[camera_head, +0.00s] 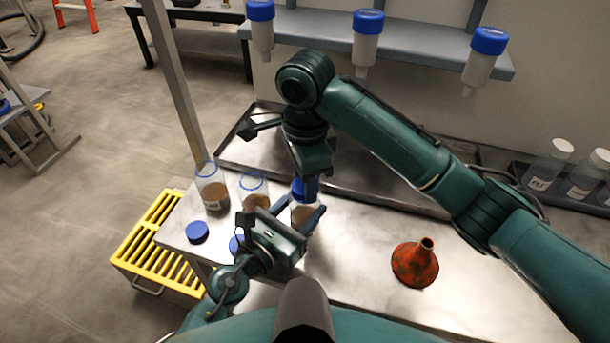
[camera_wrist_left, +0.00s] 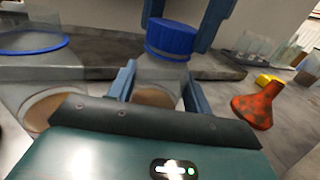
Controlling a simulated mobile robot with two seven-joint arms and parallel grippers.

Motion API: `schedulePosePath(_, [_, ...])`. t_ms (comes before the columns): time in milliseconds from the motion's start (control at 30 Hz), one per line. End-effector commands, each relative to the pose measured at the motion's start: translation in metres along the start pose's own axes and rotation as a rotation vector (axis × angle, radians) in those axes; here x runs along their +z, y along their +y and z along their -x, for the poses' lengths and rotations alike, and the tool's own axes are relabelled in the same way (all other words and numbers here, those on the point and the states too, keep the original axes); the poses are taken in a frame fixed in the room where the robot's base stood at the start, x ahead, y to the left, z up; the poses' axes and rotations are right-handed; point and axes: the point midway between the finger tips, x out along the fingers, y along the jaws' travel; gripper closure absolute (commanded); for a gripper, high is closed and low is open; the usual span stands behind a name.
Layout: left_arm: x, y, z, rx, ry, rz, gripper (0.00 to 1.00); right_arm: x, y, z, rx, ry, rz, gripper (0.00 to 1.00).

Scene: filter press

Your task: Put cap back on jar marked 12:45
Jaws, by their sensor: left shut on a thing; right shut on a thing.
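A clear jar with brown contents (camera_head: 303,216) stands upright on the steel table, between the fingers of my left gripper (camera_head: 301,211). It also shows in the left wrist view (camera_wrist_left: 158,84). My right gripper (camera_head: 304,185) reaches down from above and is shut on a blue cap (camera_head: 297,190). In the left wrist view the cap (camera_wrist_left: 171,38) sits at the jar's mouth, slightly tilted; I cannot tell whether it is seated. Two open jars stand to the left, one (camera_head: 212,192) with an unreadable label, the other (camera_head: 254,195) nearer. No 12:45 mark is legible.
Loose blue caps lie on the table, one at the left (camera_head: 197,232), one partly behind my left gripper (camera_head: 236,244). A red funnel (camera_head: 414,264) stands to the right. A metal tray (camera_head: 350,178) lies behind. A shelf (camera_head: 410,48) holds inverted blue-capped bottles. A yellow crate (camera_head: 150,250) is beside the table.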

Motion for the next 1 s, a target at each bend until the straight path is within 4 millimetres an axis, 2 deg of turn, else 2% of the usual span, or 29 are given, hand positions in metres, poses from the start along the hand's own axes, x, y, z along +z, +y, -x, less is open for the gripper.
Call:
schedulePosePath(100, [-0.0011,0.0008,0.0003,0.002,0.002,0.000,1.00,0.0004,0.0009,0.0005,-0.001,-0.001,-0.252,0.81])
schedulePosePath(300, [-0.0012,0.0009,0.0003,0.002,0.003,0.000,1.00,0.0008,0.0016,0.0003,0.000,-0.002,-0.545,0.81])
schedulePosePath(433, [-0.0012,0.0009,0.0003,0.002,0.003,0.000,1.00,0.0010,0.0017,0.0002,0.000,-0.003,-0.606,0.81])
schedulePosePath(700, [-0.0013,0.0009,0.0003,0.002,0.003,0.000,1.00,0.0011,0.0017,0.0003,0.000,-0.003,-0.609,0.81])
schedulePosePath(733, [-0.0013,0.0009,0.0003,0.002,0.003,0.000,1.00,0.0011,0.0017,0.0003,0.000,-0.003,-0.608,0.58])
schedulePosePath(1000, [-0.0012,0.0007,0.0003,0.001,0.002,-0.001,1.00,0.0009,0.0016,0.0000,0.000,-0.003,-0.608,0.39])
